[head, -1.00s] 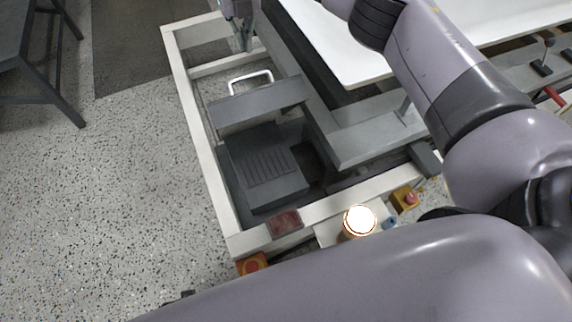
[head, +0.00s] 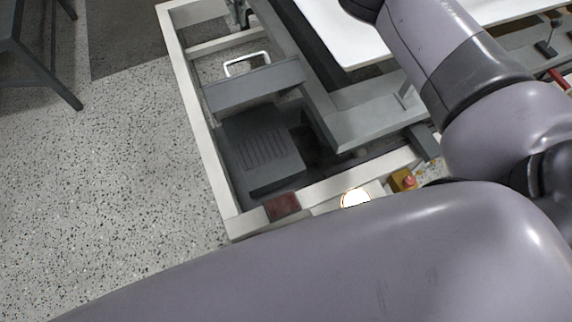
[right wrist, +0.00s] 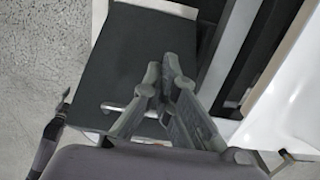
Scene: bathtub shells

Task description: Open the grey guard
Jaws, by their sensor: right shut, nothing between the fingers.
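The grey guard (head: 254,87) is a flat grey panel inside the cream frame, with a white bar handle (head: 246,62) at its far side. In the right wrist view a dark grey panel (right wrist: 135,50), which looks like the guard, lies beyond my fingers, with a pale bar (right wrist: 112,107) near its lower edge. My right gripper (right wrist: 163,77) is shut and empty in front of that panel; whether it touches cannot be told. In the head view only a bit of this gripper (head: 238,14) shows at the top edge, beyond the handle. My left gripper is out of view.
The cream frame (head: 201,118) surrounds a ribbed grey block (head: 262,150). A white sheet-like surface (head: 345,40) lies at the upper right. A glowing lamp (head: 355,197) and a yellow box with red button (head: 403,180) stand near the frame's front. Speckled floor is open at left.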

